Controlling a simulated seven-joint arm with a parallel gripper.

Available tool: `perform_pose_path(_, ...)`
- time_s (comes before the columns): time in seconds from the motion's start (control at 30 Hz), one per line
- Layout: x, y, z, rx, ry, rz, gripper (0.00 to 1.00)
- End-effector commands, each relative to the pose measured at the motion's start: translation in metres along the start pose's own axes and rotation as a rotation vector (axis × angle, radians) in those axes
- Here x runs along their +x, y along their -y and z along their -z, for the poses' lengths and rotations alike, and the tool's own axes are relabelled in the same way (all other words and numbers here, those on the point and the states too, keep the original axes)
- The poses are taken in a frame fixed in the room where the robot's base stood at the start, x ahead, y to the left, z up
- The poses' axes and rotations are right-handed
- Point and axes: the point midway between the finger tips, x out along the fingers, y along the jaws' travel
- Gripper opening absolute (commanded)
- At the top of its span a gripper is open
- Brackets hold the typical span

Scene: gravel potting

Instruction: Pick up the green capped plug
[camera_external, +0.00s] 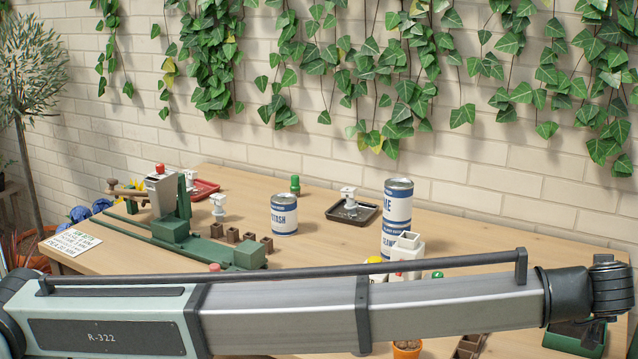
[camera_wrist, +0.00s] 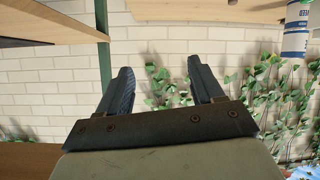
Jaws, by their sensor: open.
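A small green plug-like piece (camera_external: 295,185) stands upright at the back of the table, left of a black tray, in the external view. A second green top (camera_external: 437,275) shows just above my arm, its lower part hidden; I cannot tell which of the two is the green capped plug. My gripper (camera_wrist: 159,66) shows in the wrist view with its two dark fingers apart and nothing between them. It points toward the brick wall and ivy, with no green plug visible between or near the fingers. In the external view my arm crosses the foreground, and I cannot make out the fingers.
A small blue-white can (camera_external: 284,215), a tall can (camera_external: 397,218), a white container (camera_external: 408,247) and a black tray (camera_external: 339,213) stand on the wooden table (camera_external: 330,245). A green press-like fixture (camera_external: 180,232) fills the left side. My arm hides the table's front.

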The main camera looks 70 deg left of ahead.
Motion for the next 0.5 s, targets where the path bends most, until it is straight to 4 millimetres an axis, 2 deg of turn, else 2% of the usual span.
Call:
perform_pose_path(0.03,0.028,0.011,0.013,-0.01,0.019,0.037,0.67)
perform_pose_path(0.1,0.059,0.028,0.027,-0.022,0.048,0.083,0.67)
perform_pose_path(0.27,0.127,0.072,0.059,-0.051,0.119,0.181,0.67)
perform_pose_path(0.5,0.221,0.148,0.105,-0.103,0.23,0.312,0.67)
